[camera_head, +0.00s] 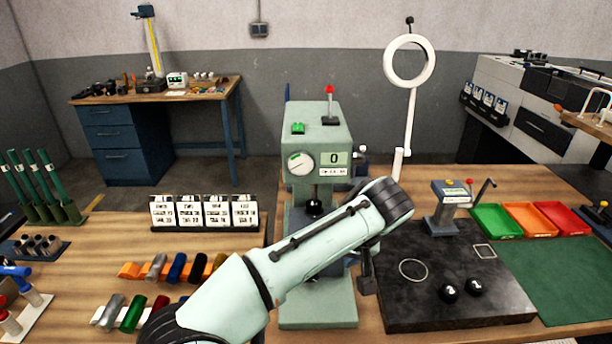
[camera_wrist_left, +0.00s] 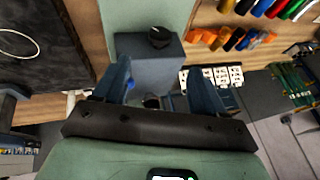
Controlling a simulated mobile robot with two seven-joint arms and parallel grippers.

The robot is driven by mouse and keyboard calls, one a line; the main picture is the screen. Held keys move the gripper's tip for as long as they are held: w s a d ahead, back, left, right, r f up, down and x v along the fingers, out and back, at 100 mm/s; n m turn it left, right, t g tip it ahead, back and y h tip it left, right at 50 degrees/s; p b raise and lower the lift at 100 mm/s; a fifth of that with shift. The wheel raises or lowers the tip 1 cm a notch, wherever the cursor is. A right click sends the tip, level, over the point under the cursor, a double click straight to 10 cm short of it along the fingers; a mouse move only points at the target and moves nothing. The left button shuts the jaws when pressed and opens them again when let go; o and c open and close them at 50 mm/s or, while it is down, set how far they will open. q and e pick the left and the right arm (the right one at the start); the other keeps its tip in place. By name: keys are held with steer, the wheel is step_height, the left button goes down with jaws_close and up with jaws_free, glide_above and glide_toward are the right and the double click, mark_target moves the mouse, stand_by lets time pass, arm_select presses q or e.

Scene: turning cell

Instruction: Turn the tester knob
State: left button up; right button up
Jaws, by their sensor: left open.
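The green tester (camera_head: 315,130) stands at the middle of the bench in the head view. Its front has a white round dial knob (camera_head: 300,163) with a green mark, beside a display reading 0. A black ball (camera_head: 315,207) shows below its head. My left forearm crosses in front of the tester's lower part and mostly hides my left gripper. In the left wrist view my left gripper (camera_wrist_left: 160,88) is open, its two blue fingers apart. Beyond them is a grey block with a black round knob (camera_wrist_left: 158,38). I cannot tell whether anything touches the fingers. My right gripper is not in view.
Right of the tester lie a black slab (camera_head: 450,305) with two black balls, a small lever device (camera_head: 447,205) and green, orange and red trays (camera_head: 497,222). A white ring lamp (camera_head: 410,100) stands behind. Cards (camera_head: 205,228) and coloured cylinders in racks lie left.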

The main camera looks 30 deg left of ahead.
arm_select(q)
steer(key=shift+c, duration=0.2)
steer(key=s+a+t+h+b, duration=0.2)
steer(key=s+a+h+b, duration=0.1)
steer(key=a+b, duration=0.15)
steer(key=shift+n, duration=0.3)
steer(key=b+x, duration=0.1)
steer(key=x, duration=0.3)
steer(key=b+x, duration=0.1)
steer(key=x, duration=0.3)
steer(key=d+b+x, duration=0.1)
steer(key=x, duration=0.3)
steer(key=shift+w+a+f+b, duration=0.1)
steer(key=shift+w+f+b, duration=0.2)
steer(key=shift+w+f, duration=0.1)
steer(key=shift+c, duration=0.3)
